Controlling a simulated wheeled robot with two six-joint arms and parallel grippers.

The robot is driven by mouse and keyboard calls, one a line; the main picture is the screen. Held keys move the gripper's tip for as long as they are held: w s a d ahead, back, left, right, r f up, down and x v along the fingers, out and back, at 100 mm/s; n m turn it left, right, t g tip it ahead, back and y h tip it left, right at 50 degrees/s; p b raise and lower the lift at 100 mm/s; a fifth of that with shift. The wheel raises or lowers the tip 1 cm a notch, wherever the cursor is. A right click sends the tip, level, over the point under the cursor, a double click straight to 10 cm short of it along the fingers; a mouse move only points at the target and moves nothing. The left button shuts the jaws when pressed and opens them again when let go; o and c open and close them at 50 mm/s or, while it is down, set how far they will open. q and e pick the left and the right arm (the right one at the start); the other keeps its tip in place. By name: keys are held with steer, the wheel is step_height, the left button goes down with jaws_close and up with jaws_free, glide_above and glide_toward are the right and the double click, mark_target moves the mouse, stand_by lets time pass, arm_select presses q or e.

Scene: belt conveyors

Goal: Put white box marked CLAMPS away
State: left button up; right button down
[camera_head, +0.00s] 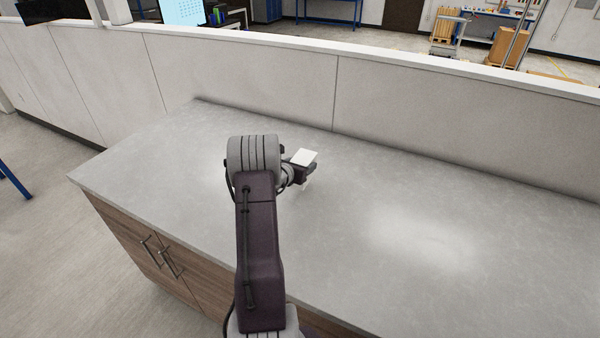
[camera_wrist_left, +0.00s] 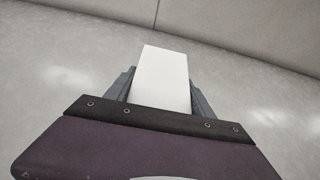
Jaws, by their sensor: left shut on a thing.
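A white box (camera_head: 303,157) is held by my left gripper (camera_head: 301,163) above the grey countertop (camera_head: 420,215), near the middle of the head view. In the left wrist view the white box (camera_wrist_left: 161,80) sits between the two grey fingers of my left gripper (camera_wrist_left: 161,95), which is shut on it. No marking can be read on the faces that show. The gap between box and countertop is hard to judge. My right gripper is in neither view.
A pale low partition wall (camera_head: 430,110) runs along the back of the countertop. Wooden cabinet doors (camera_head: 150,250) with two handles are below its front left edge. The countertop is otherwise bare, with free room to the right. Workshop furniture stands beyond the wall.

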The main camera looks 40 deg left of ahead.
arm_select(q)
steer(key=shift+s+a+f, duration=0.35)
steer(key=shift+a+f, duration=0.15)
steer(key=shift+a, duration=0.1)
step_height(320, 180, down, 4)
steer(key=shift+s+d+r+p, duration=0.1)
steer(key=shift+d+r+p, duration=0.05)
steer(key=shift+p, duration=0.45)
steer(key=shift+f, duration=0.2)
steer(key=o, duration=1.8)
steer(key=shift+c, duration=0.2)
steer(key=shift+r, duration=0.2)
steer(key=b+v, duration=0.2)
steer(key=v, duration=1)
